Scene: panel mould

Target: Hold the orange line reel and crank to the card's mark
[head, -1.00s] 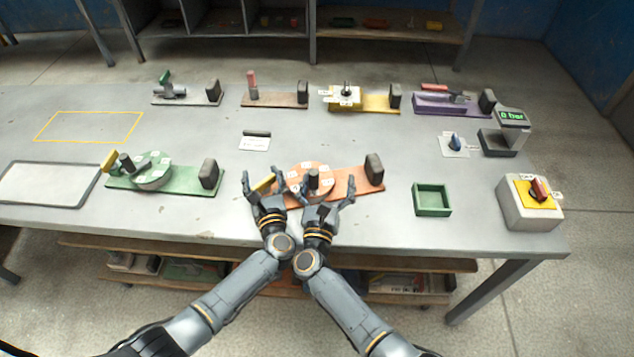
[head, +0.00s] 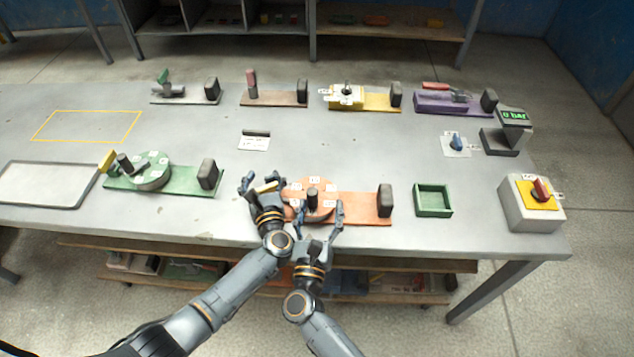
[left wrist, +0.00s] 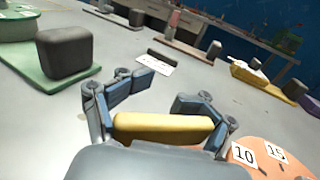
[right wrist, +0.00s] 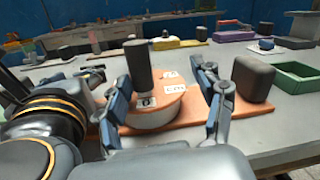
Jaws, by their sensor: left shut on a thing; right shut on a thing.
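The orange line reel (head: 362,207) lies at the front middle of the table, with a numbered round drum (head: 328,190), a dark upright crank knob (head: 312,198) and a dark block (head: 385,200) at its right end. My left gripper (head: 264,187) is shut on the reel's yellow handle (left wrist: 165,127) at the left end. My right gripper (head: 320,213) is at the drum's front edge, shut on the reel. Its fingers stand wide in the right wrist view, and the exact part held is unclear. The white card (head: 254,143) lies behind the reel; its writing is unreadable.
A similar green reel (head: 190,181) stands left, a green tray (head: 433,200) and a grey box with a red knob (head: 518,206) stand right. Several fixtures line the back. The table between the card and the purple fixture (head: 440,104) is mostly clear.

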